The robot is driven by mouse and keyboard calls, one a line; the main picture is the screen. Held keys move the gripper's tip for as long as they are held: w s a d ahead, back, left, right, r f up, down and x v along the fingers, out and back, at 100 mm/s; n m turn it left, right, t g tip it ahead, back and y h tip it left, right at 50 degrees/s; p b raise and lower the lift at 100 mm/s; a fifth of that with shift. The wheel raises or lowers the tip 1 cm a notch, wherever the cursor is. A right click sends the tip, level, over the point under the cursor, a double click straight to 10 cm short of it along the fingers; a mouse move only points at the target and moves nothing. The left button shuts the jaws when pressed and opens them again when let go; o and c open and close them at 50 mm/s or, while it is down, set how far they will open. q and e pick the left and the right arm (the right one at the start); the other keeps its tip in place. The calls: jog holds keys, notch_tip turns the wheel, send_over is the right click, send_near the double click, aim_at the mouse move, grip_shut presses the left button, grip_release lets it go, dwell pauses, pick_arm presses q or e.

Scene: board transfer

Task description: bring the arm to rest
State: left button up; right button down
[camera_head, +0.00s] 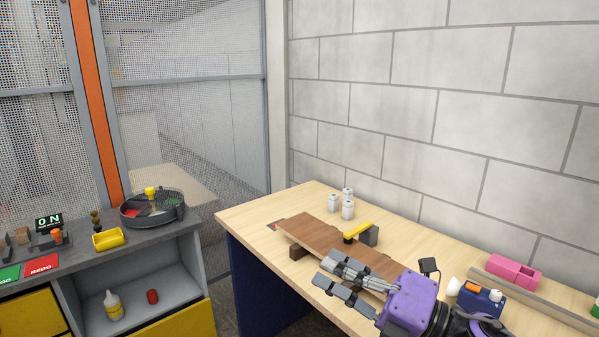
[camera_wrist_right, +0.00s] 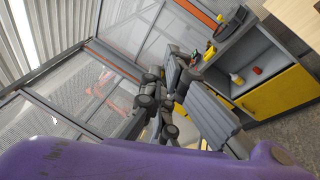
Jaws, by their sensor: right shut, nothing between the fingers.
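My right gripper (camera_head: 322,272) is purple with grey fingers and reaches in from the lower right of the head view. It is shut and empty, over the front edge of the wooden table (camera_head: 245,217). Its fingers partly cover a brown board (camera_head: 313,234) lying on the table. In the right wrist view the purple housing fills the bottom, and the grey fingers (camera_wrist_right: 172,98) stand against the cabinet and mesh wall. My left gripper is in neither view.
A yellow-topped grey item (camera_head: 368,236) is at the board's back edge. White cylinders (camera_head: 347,209) stand behind it. A blue device (camera_head: 480,297) and pink block (camera_head: 514,270) are at right. A grey-topped cabinet (camera_head: 150,240) with a round tray (camera_head: 152,210) stands at left.

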jog(key=w+d+f+m+t+h, duration=0.2)
jog(key=d+f+m+t+h, duration=0.45)
jog(key=f+m, duration=0.6)
jog(key=s+d+f+m+g+h+p, duration=0.1)
jog(key=s+d+f+m+h, duration=0.2)
jog(key=f+m, duration=0.35)
jog(key=s+d+f+m+g+h+p, duration=0.1)
jog(key=s+d+f+m+h, duration=0.3)
jog(key=f, duration=0.3)
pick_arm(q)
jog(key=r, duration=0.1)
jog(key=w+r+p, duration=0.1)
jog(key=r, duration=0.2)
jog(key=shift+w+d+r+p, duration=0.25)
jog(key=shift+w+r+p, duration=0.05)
pick_arm(e)
jog(key=s+f+m+g+h, duration=0.1)
jog(key=s+f+m+g, duration=0.1)
jog(key=s+f, duration=0.4)
jog(key=s+f+m+g+h, duration=0.1)
jog(key=s+f+m, duration=0.4)
jog(key=s, duration=0.7)
jog(key=s+f+m+g+h, duration=0.1)
jog(key=s+f+m+g, duration=0.2)
jog(key=s+f, duration=0.3)
jog(key=s, duration=0.3)
jog(key=shift+s+f, duration=0.15)
jog(key=shift+f, duration=0.25)
